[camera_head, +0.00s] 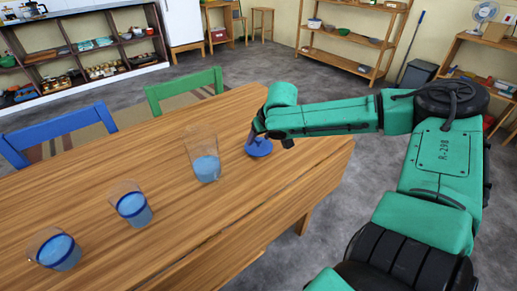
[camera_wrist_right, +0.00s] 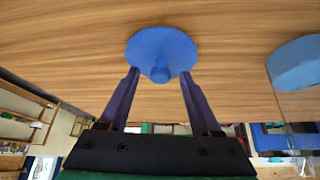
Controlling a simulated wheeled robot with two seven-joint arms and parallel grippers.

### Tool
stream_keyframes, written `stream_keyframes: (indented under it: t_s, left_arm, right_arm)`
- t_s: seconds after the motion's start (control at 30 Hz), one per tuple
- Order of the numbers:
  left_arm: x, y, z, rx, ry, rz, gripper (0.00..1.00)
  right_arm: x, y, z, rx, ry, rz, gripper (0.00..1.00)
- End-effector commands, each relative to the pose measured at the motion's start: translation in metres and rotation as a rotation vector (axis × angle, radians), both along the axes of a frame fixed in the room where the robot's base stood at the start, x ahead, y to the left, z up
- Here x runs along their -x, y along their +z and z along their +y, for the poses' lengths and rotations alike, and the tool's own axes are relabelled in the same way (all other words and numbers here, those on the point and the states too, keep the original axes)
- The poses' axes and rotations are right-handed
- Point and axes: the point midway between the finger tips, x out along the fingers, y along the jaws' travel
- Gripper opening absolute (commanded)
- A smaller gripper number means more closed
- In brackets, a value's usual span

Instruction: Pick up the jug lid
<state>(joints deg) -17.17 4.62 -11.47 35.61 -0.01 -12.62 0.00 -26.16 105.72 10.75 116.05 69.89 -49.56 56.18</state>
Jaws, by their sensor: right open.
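The blue round jug lid (camera_head: 259,149) lies on the wooden table, right of the clear jug (camera_head: 206,167) with blue contents. In the right wrist view the lid (camera_wrist_right: 160,44) shows as a blue disc with a small knob facing the gripper. My right gripper (camera_wrist_right: 160,75) is open, its two dark fingers apart with the knob between their tips. In the head view this gripper (camera_head: 265,136) is right at the lid and partly hides it. I cannot tell whether the fingers touch it. My left gripper is not in view.
Two clear glasses with blue contents, a nearer one (camera_head: 57,251) and a farther one (camera_head: 131,206), stand on the table (camera_head: 130,255) left of the jug. A blue chair (camera_head: 60,130) and a green chair (camera_head: 185,88) stand along the far edge. Shelves line the walls.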

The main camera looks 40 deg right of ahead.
Motion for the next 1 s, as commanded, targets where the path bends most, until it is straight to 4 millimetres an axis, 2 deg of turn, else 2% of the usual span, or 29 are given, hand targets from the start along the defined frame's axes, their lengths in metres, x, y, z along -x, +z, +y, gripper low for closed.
stream_keyframes:
  t_s: [0.07,0.1,0.17,0.2,0.27,0.57,0.67,0.9,1.0]
  left_arm:
    - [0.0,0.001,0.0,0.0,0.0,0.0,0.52]
    - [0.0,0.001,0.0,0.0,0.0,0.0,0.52]
    - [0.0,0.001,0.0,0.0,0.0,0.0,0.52]
    - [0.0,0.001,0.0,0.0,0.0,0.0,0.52]
    - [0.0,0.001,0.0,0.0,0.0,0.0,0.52]
    - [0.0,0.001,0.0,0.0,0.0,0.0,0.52]
    - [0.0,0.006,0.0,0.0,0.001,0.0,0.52]
    - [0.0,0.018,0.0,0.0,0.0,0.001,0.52]
    - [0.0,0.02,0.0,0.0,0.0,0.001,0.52]
  right_arm:
    - [0.0,0.001,0.0,0.0,0.0,0.0,0.65]
    - [0.0,0.001,0.0,0.0,0.0,0.0,0.57]
    - [0.0,0.001,0.0,0.0,0.0,0.0,0.34]
    - [0.0,0.001,0.0,0.0,0.0,0.0,0.19]
    - [0.0,0.001,0.0,0.0,0.0,0.0,0.0]
    - [0.0,0.003,0.0,0.0,0.0,-0.001,0.0]
    - [-0.001,0.019,0.0,0.001,0.0,-0.004,0.0]
    - [0.0,0.08,0.0,0.002,0.0,-0.004,0.0]
    - [0.0,0.095,0.0,0.002,-0.001,-0.002,0.0]
